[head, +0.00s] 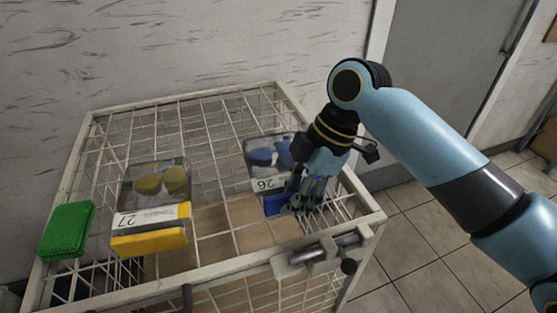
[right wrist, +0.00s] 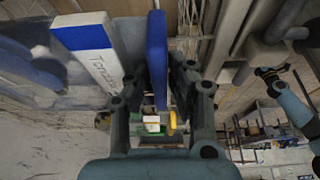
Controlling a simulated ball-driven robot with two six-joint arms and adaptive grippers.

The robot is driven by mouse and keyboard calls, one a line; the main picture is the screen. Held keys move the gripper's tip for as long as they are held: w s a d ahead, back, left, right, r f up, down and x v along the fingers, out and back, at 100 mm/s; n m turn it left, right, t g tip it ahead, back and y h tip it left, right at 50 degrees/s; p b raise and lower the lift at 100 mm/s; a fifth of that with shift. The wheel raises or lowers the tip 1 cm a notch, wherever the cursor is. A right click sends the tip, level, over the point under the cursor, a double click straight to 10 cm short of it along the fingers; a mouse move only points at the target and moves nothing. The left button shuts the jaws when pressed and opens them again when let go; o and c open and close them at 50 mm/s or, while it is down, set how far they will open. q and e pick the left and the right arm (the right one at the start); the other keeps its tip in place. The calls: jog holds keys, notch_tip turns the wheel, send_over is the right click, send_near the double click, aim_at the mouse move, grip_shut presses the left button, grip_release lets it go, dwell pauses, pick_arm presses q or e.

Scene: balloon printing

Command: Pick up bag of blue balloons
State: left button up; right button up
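The bag of blue balloons (head: 270,154) lies on the wire rack's right side, with a white label (head: 268,184) reading 26 and a blue front part (head: 275,204). My right gripper (head: 304,205) is down at the bag's right front edge and hides part of it. In the right wrist view, a blue slab of the bag (right wrist: 157,45) stands between the two fingers of the gripper (right wrist: 159,85), close to both. I cannot tell whether the fingers press on it. The white label (right wrist: 100,65) shows left of the fingers. My left gripper is not in view.
A bag of yellow balloons (head: 160,182), labelled 27, lies on the rack to the left. A green block (head: 67,231) sits at the rack's left edge. The white wire rack (head: 190,107) has a raised frame. A wall stands behind it, and tiled floor (head: 425,222) lies to the right.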

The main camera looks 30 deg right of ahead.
grip_shut()
dwell(0.3)
